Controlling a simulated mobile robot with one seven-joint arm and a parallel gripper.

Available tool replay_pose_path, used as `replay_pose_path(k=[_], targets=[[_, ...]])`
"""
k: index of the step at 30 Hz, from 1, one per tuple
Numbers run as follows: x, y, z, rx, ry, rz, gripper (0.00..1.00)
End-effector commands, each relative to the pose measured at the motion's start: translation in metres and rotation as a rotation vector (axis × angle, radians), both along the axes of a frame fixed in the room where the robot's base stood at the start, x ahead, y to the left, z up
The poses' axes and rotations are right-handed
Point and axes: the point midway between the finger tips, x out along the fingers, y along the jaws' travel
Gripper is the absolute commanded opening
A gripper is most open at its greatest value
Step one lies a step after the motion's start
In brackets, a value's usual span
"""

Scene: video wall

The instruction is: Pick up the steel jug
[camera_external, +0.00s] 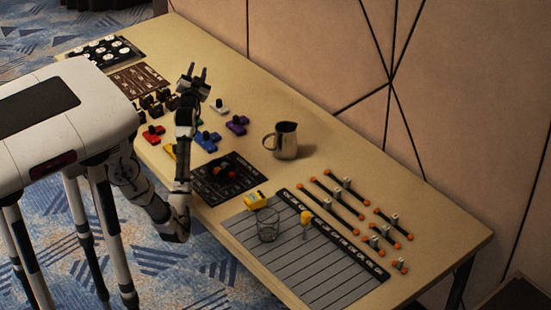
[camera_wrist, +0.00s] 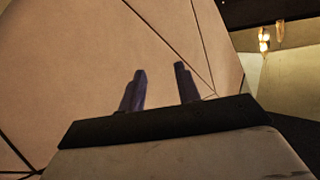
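The steel jug (camera_external: 286,140) stands upright on the table, right of the middle in the external view, with its handle toward the left. My gripper (camera_external: 197,72) is raised above the table to the left of the jug and well apart from it, with its fingers pointing up. In the wrist view my gripper (camera_wrist: 160,85) shows two dark fingers spread apart with nothing between them. The jug does not show in the wrist view, which faces the panelled wall (camera_wrist: 140,45).
Coloured blocks (camera_external: 207,140) and a dark board (camera_external: 228,178) lie near my arm. A clear glass (camera_external: 268,225), a yellow item (camera_external: 256,200) and a lined mat (camera_external: 310,270) are nearer the front. Rods with orange ends (camera_external: 330,202) lie to the right. The table around the jug is clear.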

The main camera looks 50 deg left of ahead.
Motion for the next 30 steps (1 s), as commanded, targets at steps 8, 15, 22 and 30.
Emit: replay_pose_path(k=[8, 15, 22, 30], targets=[[0.101, -0.102, -0.072, 0.177, 0.777, -0.098, 0.33], [0.12, -0.218, -0.119, 0.515, 1.518, -0.257, 0.33], [0.09, -0.298, -0.132, 0.799, 2.045, -0.39, 0.33], [0.078, -0.31, -0.143, 0.872, 2.205, -0.434, 0.33]])
